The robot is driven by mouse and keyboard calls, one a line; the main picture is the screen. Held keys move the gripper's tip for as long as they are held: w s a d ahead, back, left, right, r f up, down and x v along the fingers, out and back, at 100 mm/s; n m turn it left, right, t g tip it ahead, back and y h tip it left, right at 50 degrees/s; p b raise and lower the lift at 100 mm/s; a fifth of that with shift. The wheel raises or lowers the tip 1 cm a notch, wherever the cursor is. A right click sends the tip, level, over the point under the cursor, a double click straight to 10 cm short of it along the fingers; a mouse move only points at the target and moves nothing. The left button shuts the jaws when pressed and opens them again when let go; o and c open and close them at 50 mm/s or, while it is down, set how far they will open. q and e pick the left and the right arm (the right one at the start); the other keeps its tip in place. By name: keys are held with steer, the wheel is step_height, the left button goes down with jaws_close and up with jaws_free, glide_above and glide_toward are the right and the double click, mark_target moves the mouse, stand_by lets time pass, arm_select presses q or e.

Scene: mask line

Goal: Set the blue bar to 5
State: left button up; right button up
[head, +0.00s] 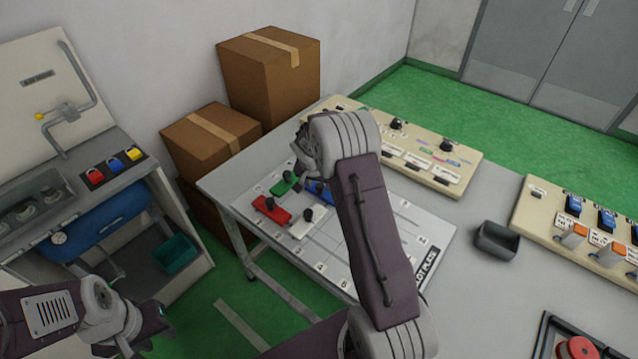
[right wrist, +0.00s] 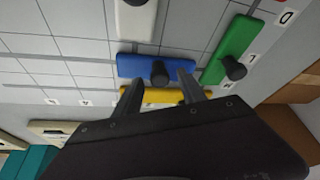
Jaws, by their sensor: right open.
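The blue bar (head: 319,192) lies on the pale ruled plate (head: 345,250), partly hidden behind my right arm in the head view. In the right wrist view the blue bar (right wrist: 132,67) shows with its black knob (right wrist: 160,72). My right gripper (right wrist: 160,82) is open, its fingertips at either side of the knob and apart from it in the picture; whether they are at its height I cannot tell. My left gripper (head: 150,335) is low at the left, away from the plate; its jaws are not clear.
On the plate are a red bar (head: 270,209), a green bar (head: 287,182), a white bar (head: 306,222) and a yellow bar (right wrist: 180,96). Control panels (head: 455,180) and a dark tray (head: 497,240) stand on the table. Cardboard boxes (head: 265,85) are behind.

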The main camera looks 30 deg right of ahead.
jaws_close()
steer(key=shift+s, duration=0.1)
stand_by(1.2)
